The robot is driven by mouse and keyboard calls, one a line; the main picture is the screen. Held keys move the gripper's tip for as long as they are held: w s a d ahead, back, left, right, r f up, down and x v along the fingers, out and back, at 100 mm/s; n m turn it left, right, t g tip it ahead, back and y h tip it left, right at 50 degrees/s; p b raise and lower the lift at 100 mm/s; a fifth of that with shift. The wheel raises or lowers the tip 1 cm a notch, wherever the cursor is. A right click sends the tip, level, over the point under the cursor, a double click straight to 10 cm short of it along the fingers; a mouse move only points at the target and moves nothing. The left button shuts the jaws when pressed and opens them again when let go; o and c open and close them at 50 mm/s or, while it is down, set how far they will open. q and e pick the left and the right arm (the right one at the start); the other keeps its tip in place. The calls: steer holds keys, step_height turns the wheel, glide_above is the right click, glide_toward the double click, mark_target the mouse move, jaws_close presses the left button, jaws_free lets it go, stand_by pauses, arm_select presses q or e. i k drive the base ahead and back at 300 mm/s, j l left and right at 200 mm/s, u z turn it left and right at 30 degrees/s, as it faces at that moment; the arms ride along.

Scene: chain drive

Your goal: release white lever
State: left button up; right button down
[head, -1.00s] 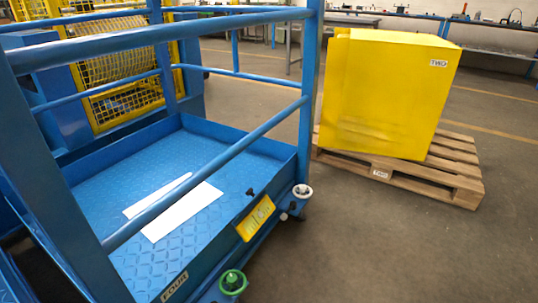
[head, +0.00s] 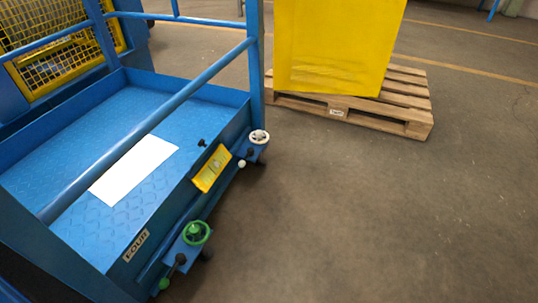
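In the head view, a white-knobbed lever (head: 242,164) sits low on the right side of the blue platform cart. It is just below a white handwheel (head: 258,136) at the cart's far right corner. The lever's arm is too small to make out clearly. Nearer, at the front corner, are a green handwheel (head: 196,232) and a green-knobbed lever (head: 164,283). Neither of my grippers is in view, and nothing touches the white lever.
The blue cart (head: 130,105) has a railing (head: 150,130) and a white sheet (head: 133,168) on its floor. A yellow plate (head: 211,168) is on its side. A yellow box (head: 335,45) stands on a wooden pallet (head: 405,112) behind. The floor (head: 390,220) at right is clear.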

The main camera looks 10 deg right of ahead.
mark_target(251, 150)
steer(key=i+u, duration=0.15)
steer(key=u, duration=0.3)
steer(key=i+l+u, duration=0.1)
steer(key=u, duration=0.4)
steer(key=i+l+u, duration=0.2)
steer(key=i+l, duration=0.2)
steer(key=l, duration=0.2)
steer(key=i+l+u, duration=0.1)
steer(key=l, duration=0.25)
steer(key=i+l, duration=0.3)
steer(key=i+l+u, duration=0.15)
steer(key=l, duration=0.2)
